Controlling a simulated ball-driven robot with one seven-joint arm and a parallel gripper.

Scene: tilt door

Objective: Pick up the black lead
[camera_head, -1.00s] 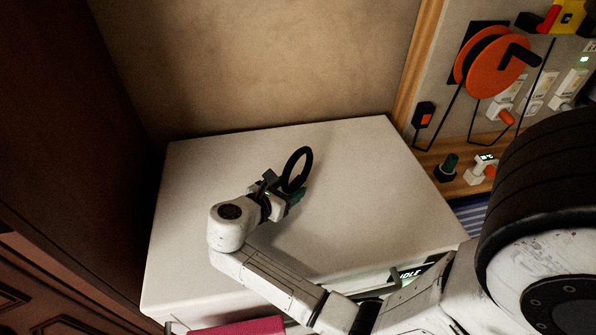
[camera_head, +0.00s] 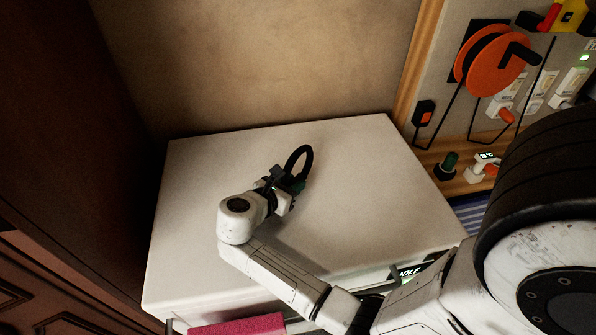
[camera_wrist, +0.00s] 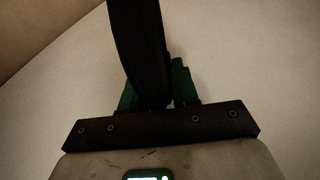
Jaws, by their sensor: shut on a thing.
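The black lead (camera_head: 305,156) is a dark loop above the white top of a cabinet. My gripper (camera_head: 293,183) has its green fingers closed around the near part of the lead. In the wrist view the lead (camera_wrist: 140,45) rises as a thick dark band between the green fingertips (camera_wrist: 152,92) of my gripper. I cannot tell whether the lead touches the white top.
The white top (camera_head: 200,200) is otherwise clear. A tan wall (camera_head: 260,60) stands behind it. A crimson cloth-like item (camera_head: 238,327) shows at the front edge.

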